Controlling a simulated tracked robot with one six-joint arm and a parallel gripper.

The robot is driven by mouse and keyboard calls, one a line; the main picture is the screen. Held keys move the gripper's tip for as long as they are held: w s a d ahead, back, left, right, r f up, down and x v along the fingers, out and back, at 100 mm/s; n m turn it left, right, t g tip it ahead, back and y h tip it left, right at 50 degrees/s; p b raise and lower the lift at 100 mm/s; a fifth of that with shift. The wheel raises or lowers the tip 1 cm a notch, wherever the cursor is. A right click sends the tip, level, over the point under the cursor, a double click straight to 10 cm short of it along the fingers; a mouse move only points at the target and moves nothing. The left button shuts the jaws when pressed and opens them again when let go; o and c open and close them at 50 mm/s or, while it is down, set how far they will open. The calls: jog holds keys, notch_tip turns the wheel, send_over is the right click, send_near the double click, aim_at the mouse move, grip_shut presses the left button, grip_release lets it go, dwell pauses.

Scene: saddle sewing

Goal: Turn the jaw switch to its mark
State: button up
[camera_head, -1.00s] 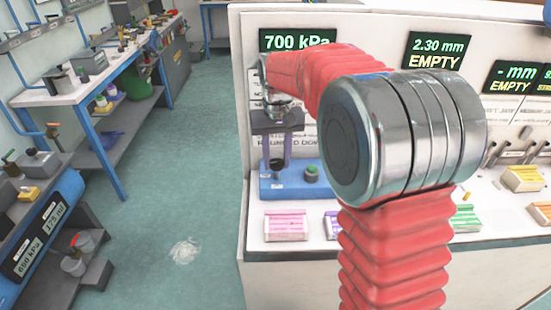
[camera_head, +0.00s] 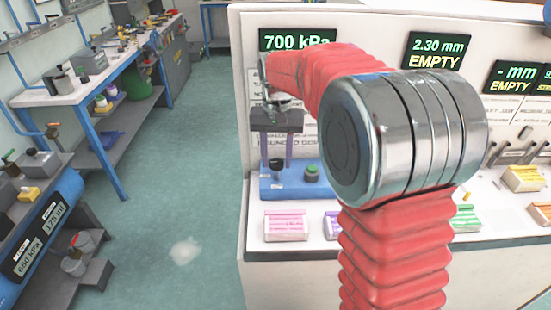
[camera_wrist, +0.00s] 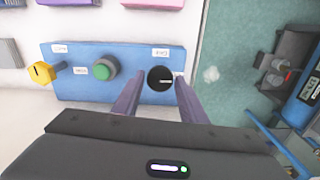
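The jaw switch appears to be the round black knob (camera_wrist: 160,79) on the blue base panel (camera_wrist: 120,88) in the wrist view. A short white line on its face points right in that view. Small white labels sit around it, too small to read, one partly behind a finger. The knob also shows in the head view (camera_head: 276,164). My gripper (camera_wrist: 158,80) is open, with one purple finger on each side of the knob. I see gaps between fingers and knob; no contact is visible. My gripper also shows in the head view (camera_head: 276,150), pointing down at the panel.
A pink block (camera_head: 286,225) lies in front of the panel. A display (camera_head: 297,40) reads 700 kPa. Open floor (camera_head: 190,200) lies left of the bench.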

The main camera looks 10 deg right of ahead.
jog(key=shift+o, duration=1.4)
jog(key=shift+f, duration=0.1)
notch_tip(320, 180, up, 14)
jog(key=shift+f, duration=0.15)
jog(key=n, duration=0.1)
send_over(278, 164)
jog(key=shift+t, duration=0.4)
notch_tip(278, 164, down, 5)
jog(key=shift+f, duration=0.15)
jog(key=s+f+n+t, duration=0.1)
jog(key=s+f+t, duration=0.1)
jog(key=s, duration=1.1)
jog(key=s+d+f+n+t, duration=0.1)
jog(key=s+f+t, duration=0.1)
jog(key=s, duration=1.1)
jog(key=shift+s+t, duration=0.25)
jog(key=shift+t, duration=0.15)
